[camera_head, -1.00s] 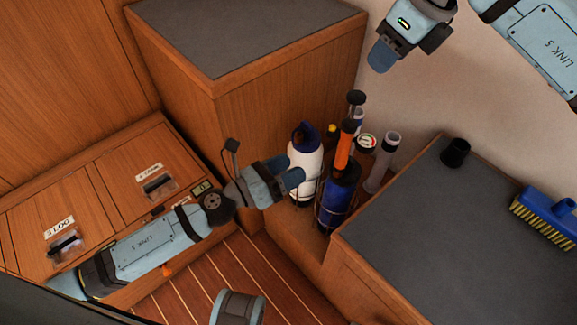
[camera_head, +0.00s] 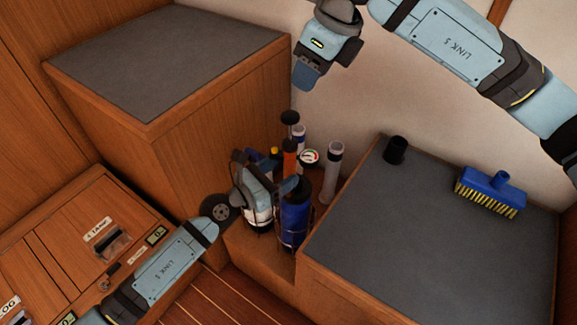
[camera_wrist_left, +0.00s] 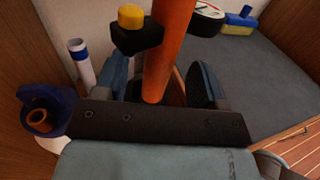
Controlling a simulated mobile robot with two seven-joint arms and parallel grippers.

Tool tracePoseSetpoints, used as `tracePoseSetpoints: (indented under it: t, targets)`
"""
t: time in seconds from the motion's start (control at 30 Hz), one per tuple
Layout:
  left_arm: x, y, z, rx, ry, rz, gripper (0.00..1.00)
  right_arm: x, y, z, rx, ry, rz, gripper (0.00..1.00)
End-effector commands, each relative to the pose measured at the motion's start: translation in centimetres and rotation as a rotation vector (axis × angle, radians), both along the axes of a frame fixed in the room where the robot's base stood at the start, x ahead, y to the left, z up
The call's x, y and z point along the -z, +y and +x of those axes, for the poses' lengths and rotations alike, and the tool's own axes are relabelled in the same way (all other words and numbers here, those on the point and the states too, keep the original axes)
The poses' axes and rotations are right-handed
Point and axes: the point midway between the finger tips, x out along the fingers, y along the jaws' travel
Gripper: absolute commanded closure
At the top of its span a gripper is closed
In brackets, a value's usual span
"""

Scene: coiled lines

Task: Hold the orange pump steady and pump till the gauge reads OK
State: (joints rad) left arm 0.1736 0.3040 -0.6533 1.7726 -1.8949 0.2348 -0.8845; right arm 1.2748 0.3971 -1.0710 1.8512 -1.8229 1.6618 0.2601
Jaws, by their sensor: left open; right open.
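The orange pump (camera_head: 290,161) stands upright among bottles and tubes in a corner rack, with a black handle (camera_head: 289,117) on top. Its round gauge (camera_head: 309,156) has a white face with coloured marks, too small to read. My left gripper (camera_head: 268,172) is open at the pump, above the bottles. In the left wrist view the orange tube (camera_wrist_left: 168,55) passes between its two spread fingers (camera_wrist_left: 160,85), with the gauge (camera_wrist_left: 190,14) partly cut off beyond. My right gripper (camera_head: 307,76) is open and empty, high above the pump by the wall.
A blue bottle (camera_head: 295,212) and a white bottle (camera_head: 258,214) crowd the rack, with a pale tube (camera_head: 333,165) to the right. A grey counter (camera_head: 400,230) holds a black cup (camera_head: 395,150) and a blue brush (camera_head: 490,187). A wooden cabinet (camera_head: 225,130) stands behind left.

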Motion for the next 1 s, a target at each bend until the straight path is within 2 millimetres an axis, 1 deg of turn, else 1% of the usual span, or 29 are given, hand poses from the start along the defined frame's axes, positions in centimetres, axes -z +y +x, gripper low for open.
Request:
tracePoseSetpoints:
  t: [0.03, 0.2, 0.57, 0.67, 0.7, 0.77, 0.8, 0.83, 1.0]
  targets:
    - [0.0, -0.6, 0.5, 0.0, 0.001, -0.002, 0.36, 0.0, 0.0, 0.0, 0.0, 0.0, 0.0, 0.57]
    - [0.0, -1.8, 1.5, 0.0, 0.0, -0.001, 0.36, 0.0, 0.0, 0.0, 0.0, 0.0, 0.0, 0.57]
    - [0.0, -2.1, 1.8, 0.0, 0.001, -0.001, 0.36, 0.0, 0.0, 0.0, 0.0, 0.0, 0.0, 0.57]
    - [0.0, -2.1, 1.7, 0.0, 0.001, -0.001, 0.57, 0.0, 0.0, 0.0, 0.0, 0.0, 0.0, 0.57]
    - [0.0, -2.1, 1.7, 0.0, 0.001, -0.001, 0.66, 0.0, 0.0, 0.0, 0.0, 0.0, 0.0, 0.57]
    - [0.0, -2.1, 1.7, 0.0, 0.001, -0.001, 0.8, 0.0, 0.0, 0.0, 0.0, 0.0, 0.0, 0.57]
    - [0.0, -2.1, 1.7, 0.0, 0.001, -0.001, 0.89, 0.0, 0.0, 0.0, 0.0, 0.0, 0.0, 0.57]
    - [0.0, -2.1, 1.7, 0.0, 0.001, -0.001, 0.95, 0.0, 0.0, 0.0, 0.0, 0.0, 0.0, 0.57]
    - [0.0, -2.1, 1.7, 0.0, 0.001, -0.001, 0.95, 0.0, 0.0, 0.0, 0.0, 0.0, 0.0, 0.57]
